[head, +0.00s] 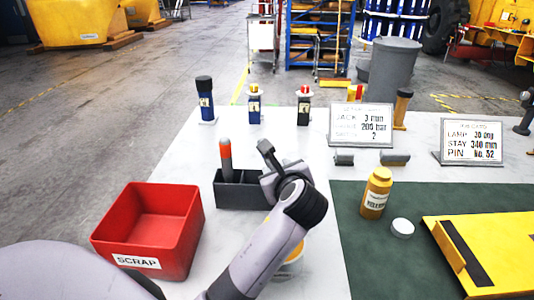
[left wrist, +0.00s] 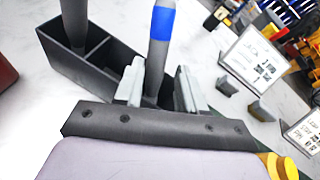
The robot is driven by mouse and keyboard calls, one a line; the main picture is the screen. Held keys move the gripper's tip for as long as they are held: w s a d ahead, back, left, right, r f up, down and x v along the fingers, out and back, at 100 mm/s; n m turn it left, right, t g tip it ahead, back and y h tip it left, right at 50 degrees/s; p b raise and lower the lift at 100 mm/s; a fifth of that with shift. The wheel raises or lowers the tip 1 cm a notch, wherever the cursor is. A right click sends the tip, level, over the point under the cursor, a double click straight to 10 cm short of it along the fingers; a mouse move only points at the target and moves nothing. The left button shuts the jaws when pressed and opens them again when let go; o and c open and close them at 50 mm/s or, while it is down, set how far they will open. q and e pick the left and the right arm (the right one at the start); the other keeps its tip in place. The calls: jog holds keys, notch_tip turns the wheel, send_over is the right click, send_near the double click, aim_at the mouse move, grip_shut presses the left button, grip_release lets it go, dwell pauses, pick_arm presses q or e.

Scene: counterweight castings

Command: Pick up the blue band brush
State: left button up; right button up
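The blue band brush shows in the left wrist view as a grey handle with a blue band (left wrist: 162,23). It stands tilted in a compartment of the dark divided holder (left wrist: 112,60), which also shows in the head view (head: 241,194). My left gripper (left wrist: 157,80) is open, with its two grey fingers on either side of the brush handle and visible gaps beside it. In the head view my left gripper (head: 279,165) is over the holder's right end and hides the brush. My right gripper is not in view.
A red scrap bin (head: 150,228) stands left of the holder. Two sign boards (head: 361,124) stand at the back right. A yellow-brown bottle (head: 376,193), a white lid (head: 402,227) and a yellow casting (head: 488,250) are on the green mat.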

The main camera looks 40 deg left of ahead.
pick_arm(q)
jog(key=shift+w+a+f+g, duration=0.15)
jog(key=shift+w+a, duration=0.05)
jog(key=shift+a, duration=0.2)
jog(key=shift+w+a+f+g, duration=0.15)
jog(key=shift+a, duration=0.2)
jog(key=x, duration=0.4)
jog(key=r+x, duration=0.1)
jog(key=x, duration=0.1)
jog(key=shift+w+a, duration=0.1)
jog(key=shift+a, duration=0.05)
grip_shut()
